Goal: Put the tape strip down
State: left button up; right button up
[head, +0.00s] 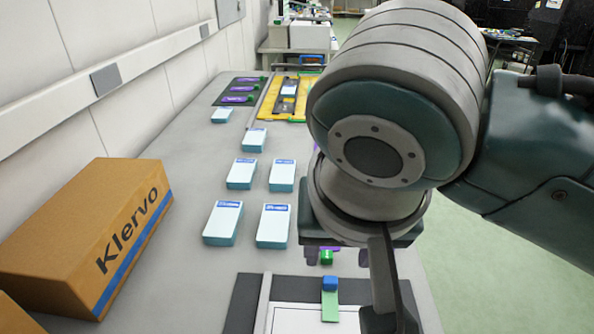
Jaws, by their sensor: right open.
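A light green tape strip (330,308) lies on the white sheet (299,321) near the bottom of the head view. A small blue block (330,284) sits at its far end; I cannot tell whether it is joined to the strip. My right gripper (336,260) is open, fingers pointing down, just beyond the strip and apart from it in the picture. A small green piece (326,258) with some purple behind it shows between its fingers, not gripped. My wrist hides part of the area, and a dark bracket of mine covers the sheet's right side. My left gripper is not in view.
The sheet lies on a black board (243,303). Several white and teal boxes (222,222) stand along the grey table (190,250). A Klervo carton (80,232) stands at the left. Purple bottles with green caps (238,99) and a yellow tray (268,107) are at the back.

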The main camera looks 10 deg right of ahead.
jog(key=s+f+n+y, duration=0.1)
jog(key=s+n+y, duration=0.2)
jog(key=s, duration=0.6)
jog(key=s+d+n+h, duration=0.1)
jog(key=s+d+n, duration=0.1)
jog(key=s+d, duration=0.5)
jog(key=shift+s+d+f+g+h, duration=0.3)
jog(key=shift+d+g, duration=0.1)
jog(key=shift+d, duration=0.2)
jog(key=shift+r, duration=0.1)
